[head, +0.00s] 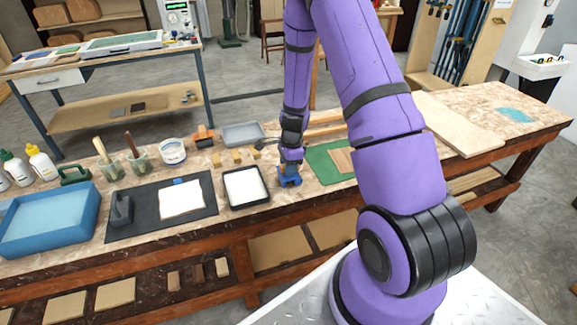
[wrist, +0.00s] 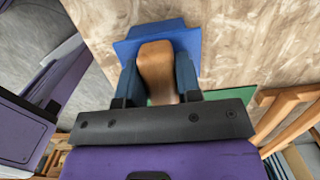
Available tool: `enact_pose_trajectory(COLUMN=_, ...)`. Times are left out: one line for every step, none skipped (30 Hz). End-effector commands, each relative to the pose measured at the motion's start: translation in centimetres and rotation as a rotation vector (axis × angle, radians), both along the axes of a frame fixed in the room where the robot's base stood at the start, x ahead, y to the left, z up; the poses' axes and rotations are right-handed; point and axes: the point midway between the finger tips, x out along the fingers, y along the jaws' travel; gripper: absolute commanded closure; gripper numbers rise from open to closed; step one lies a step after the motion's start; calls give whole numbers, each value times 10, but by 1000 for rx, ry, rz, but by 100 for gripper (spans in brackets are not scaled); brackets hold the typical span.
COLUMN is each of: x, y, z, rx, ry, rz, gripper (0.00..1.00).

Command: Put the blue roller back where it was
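The blue roller (head: 289,181) is at the bench top under my gripper (head: 290,160), between the black tray of white material and the green mat. In the wrist view, the roller's wide blue part (wrist: 190,38) shows beyond its wooden handle (wrist: 156,68). The two fingers of my gripper (wrist: 157,80) lie against both sides of this handle, shut on it. I cannot tell whether the roller touches the bench or hangs just above it. An orange tool (head: 204,135) with a dark base stands farther left at the back of the bench.
Left of the roller are the black tray (head: 262,201), small wooden blocks (head: 238,156) and a grey tray (head: 243,128). A green mat (head: 318,163) with a wooden piece lies to the right. A blue tub (head: 20,248) stands far left. Bare bench shows around the roller.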

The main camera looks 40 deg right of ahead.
Motion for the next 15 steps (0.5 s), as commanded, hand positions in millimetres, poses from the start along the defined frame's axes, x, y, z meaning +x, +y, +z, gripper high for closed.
enact_pose_trajectory(x=-5, y=2, z=-8, rx=2, ry=15, rz=1, gripper=56)
enact_pose_trajectory(x=-5, y=2, z=-8, rx=2, ry=15, rz=1, gripper=50)
enact_pose_trajectory(x=-5, y=2, z=-8, rx=2, ry=16, rz=1, gripper=47)
enact_pose_trajectory(x=-6, y=2, z=-8, rx=2, ry=16, rz=1, gripper=47)
enact_pose_trajectory(x=-6, y=2, z=-8, rx=2, ry=16, rz=1, gripper=47)
enact_pose_trajectory(x=-6, y=2, z=-8, rx=2, ry=16, rz=1, gripper=46)
enact_pose_trajectory(x=-6, y=2, z=-8, rx=3, ry=17, rz=1, gripper=46)
enact_pose_trajectory(x=-6, y=2, z=-8, rx=3, ry=17, rz=1, gripper=46)
enact_pose_trajectory(x=-6, y=2, z=-8, rx=3, ry=17, rz=1, gripper=45)
enact_pose_trajectory(x=-6, y=2, z=-8, rx=3, ry=18, rz=1, gripper=45)
enact_pose_trajectory(x=-6, y=2, z=-8, rx=3, ry=18, rz=1, gripper=45)
enact_pose_trajectory(x=-7, y=2, z=-8, rx=3, ry=18, rz=1, gripper=44)
enact_pose_trajectory(x=-7, y=2, z=-8, rx=3, ry=19, rz=1, gripper=44)
enact_pose_trajectory(x=-7, y=2, z=-8, rx=4, ry=19, rz=1, gripper=44)
enact_pose_trajectory(x=-7, y=2, z=-8, rx=5, ry=19, rz=1, gripper=44)
